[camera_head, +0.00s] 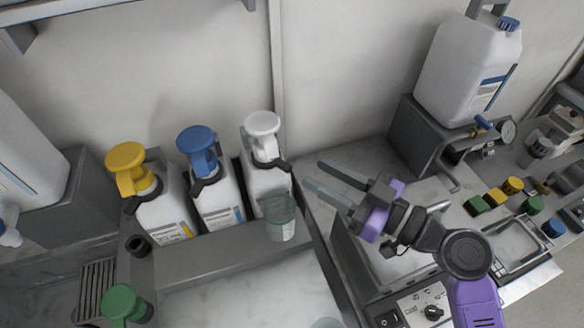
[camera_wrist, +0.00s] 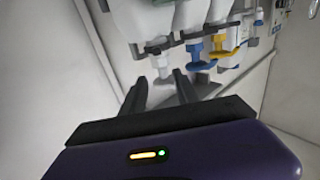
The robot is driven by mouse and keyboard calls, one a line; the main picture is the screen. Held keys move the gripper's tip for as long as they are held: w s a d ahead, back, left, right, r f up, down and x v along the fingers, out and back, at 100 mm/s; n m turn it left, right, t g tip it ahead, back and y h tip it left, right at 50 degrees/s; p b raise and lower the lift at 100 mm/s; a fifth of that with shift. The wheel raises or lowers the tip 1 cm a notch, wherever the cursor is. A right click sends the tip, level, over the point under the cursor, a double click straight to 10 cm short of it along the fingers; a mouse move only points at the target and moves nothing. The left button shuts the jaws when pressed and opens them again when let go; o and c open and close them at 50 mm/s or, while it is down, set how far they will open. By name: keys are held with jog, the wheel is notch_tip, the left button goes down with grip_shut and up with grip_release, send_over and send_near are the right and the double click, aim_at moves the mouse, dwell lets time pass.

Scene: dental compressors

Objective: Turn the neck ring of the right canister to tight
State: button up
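The right canister (camera_head: 268,185) is white with a white pump head (camera_head: 262,124) and stands at the right end of a row of three. Its dark neck ring (camera_head: 268,164) sits below the pump, with a lug pointing right. In the wrist view, the picture is upside down, and the neck ring (camera_wrist: 156,45) and white pump (camera_wrist: 162,66) appear ahead of my fingers. My gripper (camera_head: 313,173) is open and empty, to the right of the right canister and apart from it. Its two fingers (camera_wrist: 158,82) point toward the canister. A translucent green cup (camera_head: 281,218) hides part of the canister's lower front.
The blue-pump canister (camera_head: 215,195) and yellow-pump canister (camera_head: 165,205) stand close on the left. A grey ledge (camera_head: 220,246) runs in front. The wall (camera_head: 340,70) is close behind. A large jug (camera_head: 465,70) stands on a grey block at the right.

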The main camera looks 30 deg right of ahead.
aim_at(290, 171)
jog(key=w+a+f+p, duration=0.1)
jog(key=w+f+p, duration=0.1)
jog(key=w, duration=0.1)
jog(key=w+a+f+p, duration=0.1)
jog(key=w, duration=0.1)
jog(key=shift+w+a, duration=0.2)
jog(key=shift+a, duration=0.1)
jog(key=shift+w+a+f+p, duration=0.1)
jog(key=shift+w+a+p, duration=0.1)
jog(key=shift+w, duration=0.2)
jog(key=shift+w+a+f+p, duration=0.1)
jog(key=shift+w+p, duration=0.1)
jog(key=shift+w, duration=0.15)
grip_shut()
